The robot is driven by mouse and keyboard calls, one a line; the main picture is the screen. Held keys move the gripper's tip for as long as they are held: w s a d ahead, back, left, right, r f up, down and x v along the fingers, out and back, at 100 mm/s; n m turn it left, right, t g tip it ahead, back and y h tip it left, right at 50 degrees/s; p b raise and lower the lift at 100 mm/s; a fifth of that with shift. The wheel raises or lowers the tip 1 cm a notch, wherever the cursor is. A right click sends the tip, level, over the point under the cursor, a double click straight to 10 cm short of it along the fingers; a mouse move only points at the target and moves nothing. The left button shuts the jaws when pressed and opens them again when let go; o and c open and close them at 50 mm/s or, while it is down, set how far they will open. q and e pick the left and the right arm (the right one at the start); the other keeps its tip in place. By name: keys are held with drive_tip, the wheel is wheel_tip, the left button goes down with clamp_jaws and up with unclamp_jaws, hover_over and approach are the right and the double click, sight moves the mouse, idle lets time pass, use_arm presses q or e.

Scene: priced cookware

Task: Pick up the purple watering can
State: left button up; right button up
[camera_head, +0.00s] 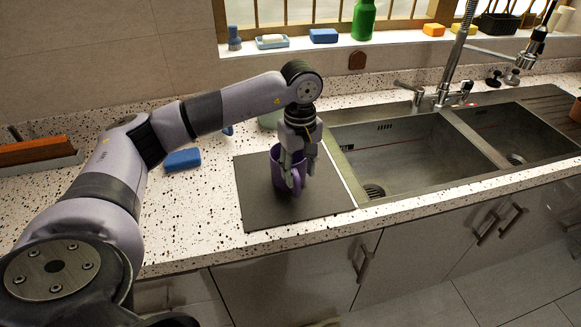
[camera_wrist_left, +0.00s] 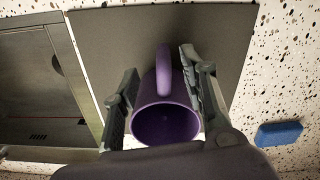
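A purple vessel with a looped handle, the watering can (camera_head: 275,168), stands upright on a dark grey mat on the counter. It looks like a mug, and no spout shows. My left gripper (camera_head: 297,180) points down over it and hides part of it in the head view. In the left wrist view the watering can (camera_wrist_left: 165,115) lies between the two open fingers (camera_wrist_left: 158,95), its handle pointing up in the picture. A gap shows beside the handle, so the fingers are not closed on it. My right gripper is not in view.
The dark mat (camera_head: 255,205) lies left of the steel double sink (camera_head: 395,150) with its tap (camera_head: 444,95). A blue sponge (camera_head: 183,159) lies on the speckled counter left of the mat. A green bottle (camera_head: 364,20) and sponges stand on the sill behind.

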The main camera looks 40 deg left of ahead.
sight(298, 180)
use_arm(q)
drive_tip(key=shift+s+f, duration=0.1)
drive_tip(key=shift+f, duration=0.4)
drive_tip(key=shift+s+f+p, duration=0.1)
drive_tip(key=shift+f+p, duration=0.25)
drive_tip(key=shift+p, duration=0.1)
wheel_tip(298, 180, down, 4)
drive_tip(key=shift+r+p, duration=0.15)
drive_tip(key=shift+p, duration=0.65)
drive_tip(key=shift+f, duration=0.35)
drive_tip(key=c, duration=0.4)
clamp_jaws()
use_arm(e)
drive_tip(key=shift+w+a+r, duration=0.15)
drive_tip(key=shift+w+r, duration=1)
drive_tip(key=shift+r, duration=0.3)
